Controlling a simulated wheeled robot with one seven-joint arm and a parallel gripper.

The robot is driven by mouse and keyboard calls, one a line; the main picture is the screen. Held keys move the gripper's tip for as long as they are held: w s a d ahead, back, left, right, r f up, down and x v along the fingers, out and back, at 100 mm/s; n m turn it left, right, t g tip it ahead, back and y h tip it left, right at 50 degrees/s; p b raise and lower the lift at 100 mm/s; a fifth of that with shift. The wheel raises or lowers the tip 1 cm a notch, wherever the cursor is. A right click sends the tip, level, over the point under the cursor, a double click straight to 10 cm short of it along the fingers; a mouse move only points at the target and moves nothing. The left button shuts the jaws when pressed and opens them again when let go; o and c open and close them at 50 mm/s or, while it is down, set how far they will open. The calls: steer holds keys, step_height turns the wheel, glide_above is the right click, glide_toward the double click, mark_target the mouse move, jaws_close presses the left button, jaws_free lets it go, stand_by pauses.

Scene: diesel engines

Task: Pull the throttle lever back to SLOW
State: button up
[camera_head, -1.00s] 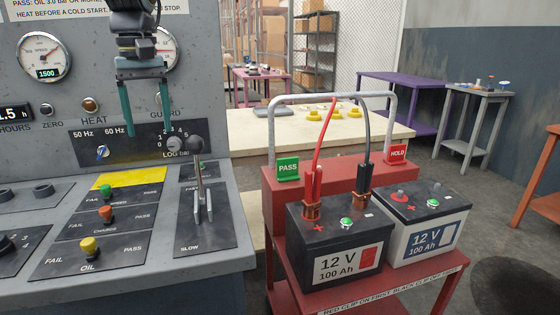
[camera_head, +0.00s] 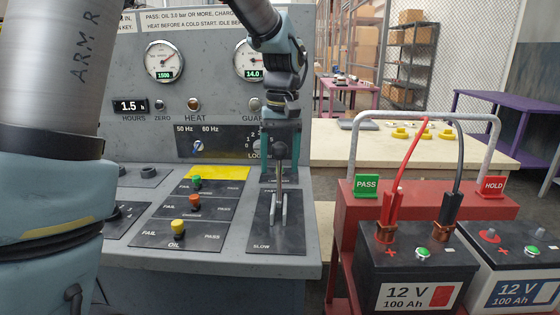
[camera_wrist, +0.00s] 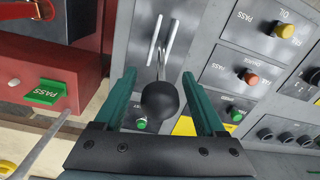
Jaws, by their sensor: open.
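The throttle lever (camera_head: 280,178) stands up from a dark plate (camera_head: 262,236) marked SLOW at its near end. Its black knob (camera_wrist: 160,100) shows large in the wrist view, with the lever's shaft running down toward two pale slot rails. My gripper (camera_head: 280,170) is open at the lever, with its teal fingers reaching down behind and beside it. In the wrist view the open fingers (camera_wrist: 159,76) lie on either side of the knob, with visible gaps on both sides. The label at the plate's far end is mostly hidden by my gripper.
The upright gauge panel (camera_head: 215,110) stands close behind. On the right, a red battery cart (camera_head: 345,225) carries two batteries, clamps and a grey hoop handle (camera_head: 425,115).

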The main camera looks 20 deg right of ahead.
steer(key=shift+f, duration=0.2)
jaws_close()
stand_by(0.6)
stand_by(0.8)
